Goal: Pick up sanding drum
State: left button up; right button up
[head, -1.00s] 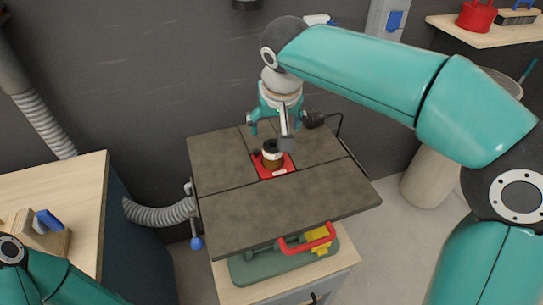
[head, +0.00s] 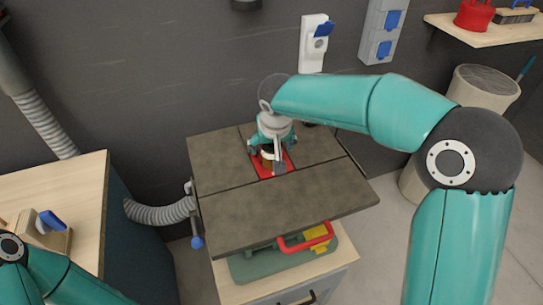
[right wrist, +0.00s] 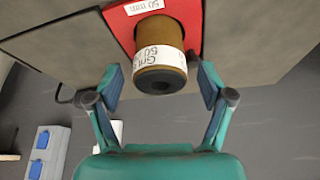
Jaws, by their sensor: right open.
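In the right wrist view my right gripper (right wrist: 160,82) is open, with one finger on either side of the drum's top end and gaps between. My left gripper is out of view; only part of the left arm shows.
The machine table (head: 280,205) is otherwise clear. A grey hose (head: 160,213) and a blue-knobbed lever (head: 197,242) are at its left. A workbench (head: 70,185) stands left; a bin (head: 485,90) is at right.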

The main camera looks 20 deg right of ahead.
jog(key=c, duration=1.3)
jog(key=shift+r, duration=0.1)
jog(key=shift+c, duration=0.2)
